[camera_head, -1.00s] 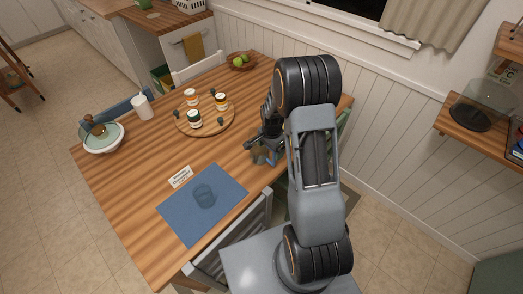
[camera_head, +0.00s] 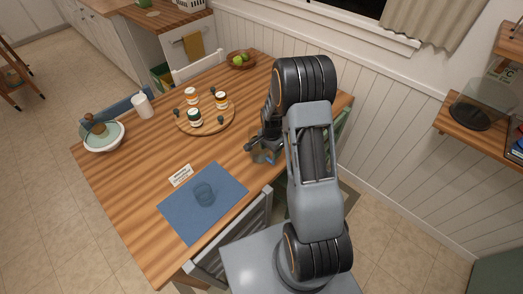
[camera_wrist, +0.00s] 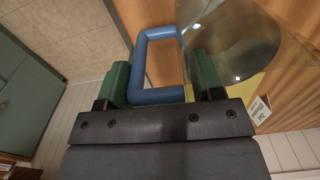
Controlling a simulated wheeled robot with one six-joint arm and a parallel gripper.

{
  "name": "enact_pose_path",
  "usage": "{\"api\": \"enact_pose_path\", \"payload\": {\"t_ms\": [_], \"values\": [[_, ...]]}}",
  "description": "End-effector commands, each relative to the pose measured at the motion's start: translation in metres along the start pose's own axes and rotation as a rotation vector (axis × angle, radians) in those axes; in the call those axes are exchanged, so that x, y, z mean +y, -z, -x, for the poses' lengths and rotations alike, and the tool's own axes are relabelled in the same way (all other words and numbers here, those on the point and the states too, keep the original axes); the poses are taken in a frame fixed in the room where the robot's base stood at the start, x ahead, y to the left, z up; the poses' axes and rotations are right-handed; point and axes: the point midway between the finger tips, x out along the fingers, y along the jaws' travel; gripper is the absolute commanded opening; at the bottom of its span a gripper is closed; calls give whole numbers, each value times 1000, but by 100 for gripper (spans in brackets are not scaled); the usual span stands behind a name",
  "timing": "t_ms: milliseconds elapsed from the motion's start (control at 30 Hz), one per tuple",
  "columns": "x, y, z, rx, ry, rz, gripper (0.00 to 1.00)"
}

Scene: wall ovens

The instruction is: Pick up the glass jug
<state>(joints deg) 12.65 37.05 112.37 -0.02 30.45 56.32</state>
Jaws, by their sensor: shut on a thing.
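The glass jug (camera_wrist: 235,48) shows in the wrist view as a clear round body with a blue handle (camera_wrist: 157,38) on its left. My gripper (camera_wrist: 163,80) has its green fingers on either side of the handle and is shut on it. In the head view my gripper (camera_head: 261,141) is at the table's right side. Part of the jug (camera_head: 267,156) shows just below it, mostly hidden by my arm. I cannot tell whether the jug's base touches the table.
A blue mat (camera_head: 180,217) with a drinking glass (camera_head: 204,194) lies near the table's front, beside a small card (camera_head: 181,175). A round wooden board (camera_head: 212,128) with several jars is behind. A chair (camera_head: 262,212) stands at the front right edge. Bare tabletop (camera_head: 135,160) lies left.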

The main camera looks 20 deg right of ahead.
Motion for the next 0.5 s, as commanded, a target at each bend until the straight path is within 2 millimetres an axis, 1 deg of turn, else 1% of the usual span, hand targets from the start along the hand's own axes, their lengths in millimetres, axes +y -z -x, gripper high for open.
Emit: {"api": "enact_pose_path", "payload": {"t_ms": [33, 67, 367, 500], "values": [[0, 0, 0, -1, -1, 0, 34], [0, 0, 0, -1, -1, 0, 31], [1, 0, 0, -1, -2, 0, 2], [0, 0, 1, 1, 1, -1, 2]]}}
